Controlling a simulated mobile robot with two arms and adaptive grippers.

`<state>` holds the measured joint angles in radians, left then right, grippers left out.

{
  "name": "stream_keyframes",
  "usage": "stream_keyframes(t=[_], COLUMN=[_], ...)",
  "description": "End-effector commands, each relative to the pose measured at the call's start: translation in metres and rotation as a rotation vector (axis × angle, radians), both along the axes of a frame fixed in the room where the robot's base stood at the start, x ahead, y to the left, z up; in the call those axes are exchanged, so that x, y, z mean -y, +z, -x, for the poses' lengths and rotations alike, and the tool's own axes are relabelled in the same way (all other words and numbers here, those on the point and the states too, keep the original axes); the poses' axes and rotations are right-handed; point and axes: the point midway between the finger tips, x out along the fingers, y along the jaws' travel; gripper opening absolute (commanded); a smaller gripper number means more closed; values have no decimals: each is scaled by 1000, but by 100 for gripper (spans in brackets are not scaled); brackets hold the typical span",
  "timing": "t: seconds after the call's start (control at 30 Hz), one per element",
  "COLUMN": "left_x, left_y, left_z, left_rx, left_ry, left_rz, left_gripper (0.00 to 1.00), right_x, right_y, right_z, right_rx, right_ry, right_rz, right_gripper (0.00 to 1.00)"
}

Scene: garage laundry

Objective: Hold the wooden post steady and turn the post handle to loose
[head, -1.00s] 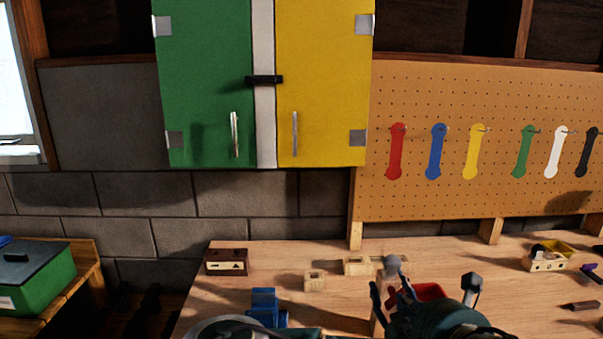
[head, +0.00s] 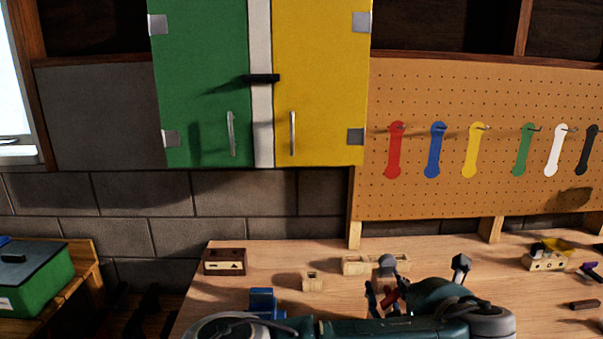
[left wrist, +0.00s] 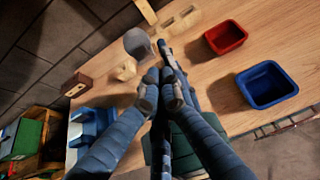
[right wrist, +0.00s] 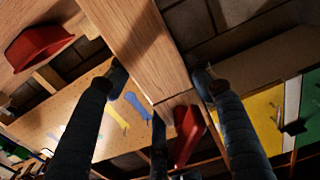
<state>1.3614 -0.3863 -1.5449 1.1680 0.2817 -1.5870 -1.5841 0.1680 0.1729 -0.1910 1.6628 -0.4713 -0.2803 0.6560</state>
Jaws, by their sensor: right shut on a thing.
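In the right wrist view, the wooden post (right wrist: 150,50) runs between the fingers of my right gripper (right wrist: 160,80), which is shut on it. The red post handle (right wrist: 187,135) shows beyond the post's end, and a bit of red shows in the head view (head: 390,298). In the left wrist view, the fingertips of my left gripper (left wrist: 160,93) are drawn close together over the workbench. I cannot tell whether anything is between them. The arms and hands hide most of the post in the head view.
On the workbench (head: 225,290) are a red bin (left wrist: 226,37), a blue bin (left wrist: 267,85), a blue vise (head: 263,300), a brown box (head: 225,262) and small wooden blocks (head: 355,265). Behind are the pegboard (head: 480,190) and green and yellow cabinet doors (head: 315,80).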

Motion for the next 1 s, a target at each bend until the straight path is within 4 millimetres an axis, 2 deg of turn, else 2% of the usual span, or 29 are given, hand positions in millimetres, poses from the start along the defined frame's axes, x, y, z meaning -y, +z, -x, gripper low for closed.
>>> stream_keyframes(t=[1.0], left_x=[-6], left_y=[-11], left_z=[0], left_rx=[-1], left_ry=[2], left_rz=[-1], left_gripper=[0], right_x=[1], right_y=[-5], right_z=[1], right_rx=[-9], right_ry=[-2], right_rz=[0], right_gripper=[17])
